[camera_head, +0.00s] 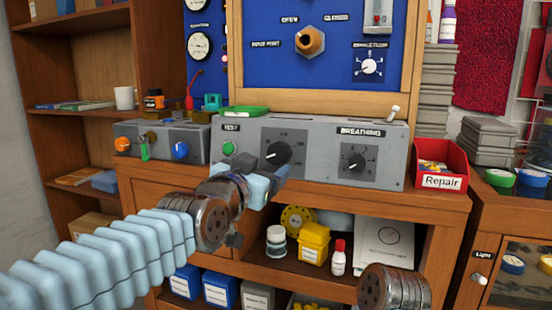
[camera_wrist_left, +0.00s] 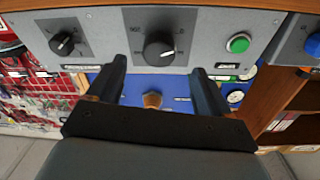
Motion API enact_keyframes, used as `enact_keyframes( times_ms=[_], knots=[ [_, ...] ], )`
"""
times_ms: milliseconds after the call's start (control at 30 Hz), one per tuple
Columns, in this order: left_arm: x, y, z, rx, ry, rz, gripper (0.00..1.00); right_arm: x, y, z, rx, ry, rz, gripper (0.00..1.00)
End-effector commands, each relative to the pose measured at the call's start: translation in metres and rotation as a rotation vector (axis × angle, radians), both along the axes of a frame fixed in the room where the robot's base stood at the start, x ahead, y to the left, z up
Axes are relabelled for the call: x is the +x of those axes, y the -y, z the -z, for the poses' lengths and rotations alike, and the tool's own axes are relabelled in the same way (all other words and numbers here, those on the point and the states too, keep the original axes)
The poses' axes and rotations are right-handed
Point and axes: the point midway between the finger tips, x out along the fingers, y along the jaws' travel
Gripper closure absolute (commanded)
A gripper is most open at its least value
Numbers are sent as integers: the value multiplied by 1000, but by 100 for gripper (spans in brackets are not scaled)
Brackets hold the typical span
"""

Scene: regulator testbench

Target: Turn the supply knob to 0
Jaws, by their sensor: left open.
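The grey console (camera_head: 318,142) carries a black knob (camera_head: 277,153) with a scale plate, right of the green TEST button (camera_head: 229,148). My left gripper (camera_head: 272,178) is open in front of and just below this knob, and its fingers partly cover the panel there. In the left wrist view the same knob (camera_wrist_left: 159,48) sits ahead, between the two spread fingers (camera_wrist_left: 158,68), apart from both. Its white pointer mark shows, but I cannot read its exact setting. Any label under the knob is hidden in the head view. No right gripper shows.
A second black knob (camera_head: 356,161) under BREATHING is to the right; it also shows in the wrist view (camera_wrist_left: 62,43). A red Repair bin (camera_head: 441,168) stands at the console's right. A grey box with a blue knob (camera_head: 180,149) stands left.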

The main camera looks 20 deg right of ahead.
Motion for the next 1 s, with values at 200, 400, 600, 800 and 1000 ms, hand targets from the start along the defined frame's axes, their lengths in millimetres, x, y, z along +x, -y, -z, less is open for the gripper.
enact_keyframes(
  times_ms=[200, 400, 600, 800, 1000],
  knots=[
    [35, 24, -1, 2, -1, -3, 20, -1, -2, -10, 3, -1, -4, 57],
    [55, 40, -1, 2, -1, 0, 20, -2, -5, -15, 7, -3, -8, 57],
    [60, 44, 0, 0, -2, 1, 20, -2, -5, -16, 8, -4, -9, 57],
    [60, 44, 0, -1, -1, 1, 23, -2, -5, -15, 8, -4, -9, 57],
    [60, 44, 0, 0, -2, 1, 54, -2, -5, -15, 8, -4, -9, 57]
  ],
)
